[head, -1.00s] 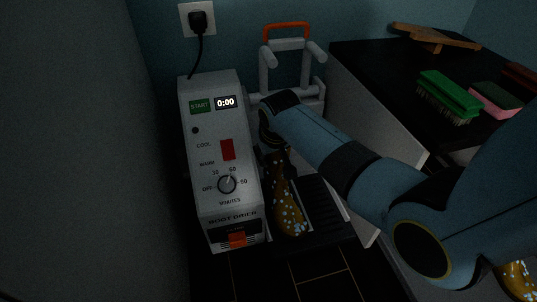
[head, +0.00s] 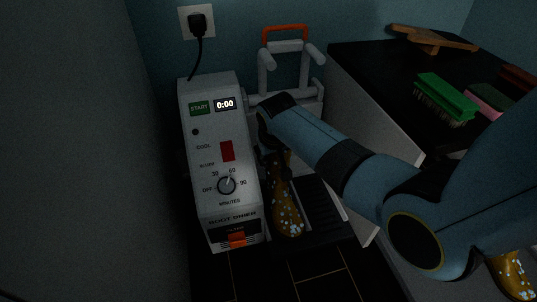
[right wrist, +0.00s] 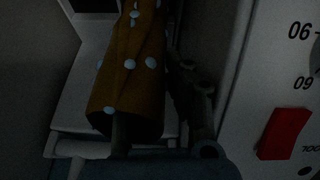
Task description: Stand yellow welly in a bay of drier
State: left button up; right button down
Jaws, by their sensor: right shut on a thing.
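The yellow welly (head: 287,212), brown-yellow with pale blue spots, is upright with its toe toward me, over the dark ribbed tray (head: 322,205) just right of the drier's control box. I cannot tell whether its sole touches the tray. My right gripper (head: 270,150) is shut on its upper shaft; the wrist view shows the spotted shaft (right wrist: 128,75) between the fingers. The drier (head: 222,150) is white, with a 0:00 display, a dial and upright grey pegs (head: 292,60) behind. My arm hides part of it. My left gripper is not in view.
A second spotted yellow welly (head: 512,272) is at the lower right, partly behind my arm. A dark-topped bench (head: 370,75) on the right bears a green brush (head: 446,98) and a pink sponge (head: 487,100). A grey wall or panel closes the left side.

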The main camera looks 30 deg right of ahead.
jog(key=shift+f, duration=0.15)
jog(key=shift+f, duration=0.2)
dwell(0.3)
jog(key=shift+f, duration=0.1)
dwell(0.3)
jog(key=shift+f, duration=0.9)
dwell(0.5)
jog(key=c, duration=0.8)
grip_release()
jog(key=shift+s+d, duration=0.1)
jog(key=shift+o, duration=0.2)
